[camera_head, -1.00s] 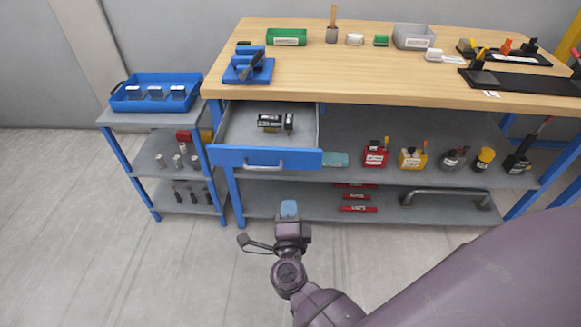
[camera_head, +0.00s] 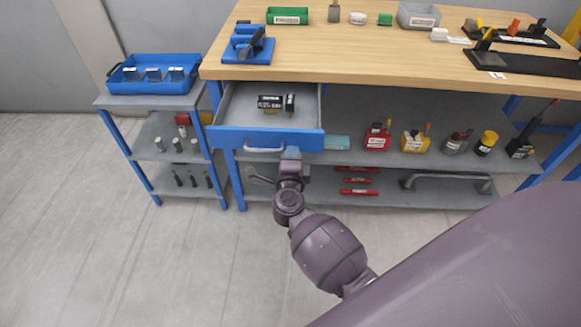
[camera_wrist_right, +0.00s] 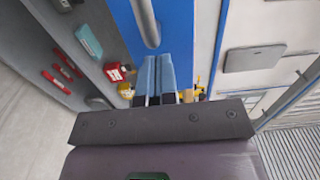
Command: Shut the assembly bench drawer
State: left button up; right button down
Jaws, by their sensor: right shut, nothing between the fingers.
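The assembly bench drawer (camera_head: 228,138) stands open, with a blue front and a metal bar handle (camera_head: 264,150). Inside it lie dark labelled items (camera_head: 275,103). My right gripper (camera_head: 291,153) is at the lower right part of the drawer front, right of the handle. In the right wrist view the shut fingers (camera_wrist_right: 155,75) point at the blue drawer front (camera_wrist_right: 178,25), with the handle (camera_wrist_right: 146,22) just beyond the fingertips. Nothing is between the fingers. I cannot tell whether the fingertips touch the front. My left gripper is not in view.
The wooden bench top (camera_head: 350,55) carries bins, blue fixtures and black trays. The shelf below holds red and yellow items (camera_head: 377,137) right of the drawer. A side cart (camera_head: 150,102) with a blue tray stands left. The floor in front is clear.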

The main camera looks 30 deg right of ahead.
jog(key=shift+x, duration=0.85)
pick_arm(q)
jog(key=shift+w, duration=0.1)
pick_arm(e)
jog(key=shift+w+d, duration=0.15)
jog(key=shift+w, duration=0.05)
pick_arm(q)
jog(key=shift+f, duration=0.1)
